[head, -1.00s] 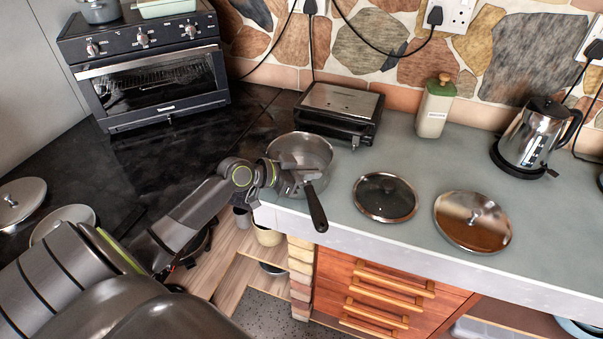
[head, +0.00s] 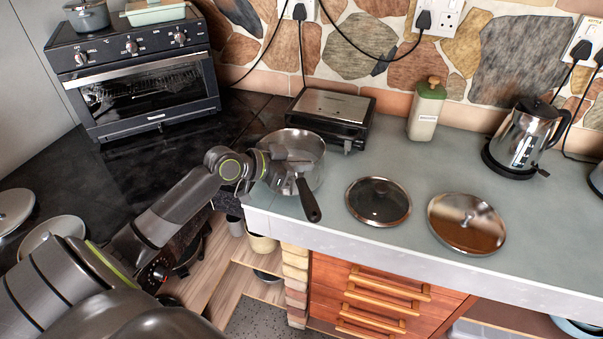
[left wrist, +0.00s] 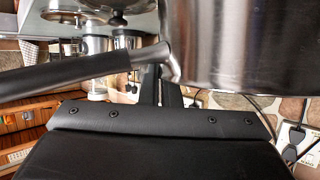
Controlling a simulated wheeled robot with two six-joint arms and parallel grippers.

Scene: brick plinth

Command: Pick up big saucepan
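The big saucepan (head: 312,147) is a shiny metal pan with a dark handle (head: 309,203) at the left part of the grey-green counter, its handle pointing past the front edge. My left gripper (head: 288,168) is at the pan's near side, shut around the handle's base. In the left wrist view the pan's steel wall (left wrist: 245,45) fills the upper right and the black handle (left wrist: 70,72) runs left. The gripper's fingers (left wrist: 164,88) meet the metal handle joint, partly hidden by it. The pan seems slightly above the counter. My right gripper is out of view.
A black toaster or grill (head: 332,112) stands close behind the pan. A glass lid (head: 378,202) and a steel lid (head: 466,222) lie to its right. A jar (head: 427,112) and a kettle (head: 521,140) stand further back. An oven (head: 150,90) is at left.

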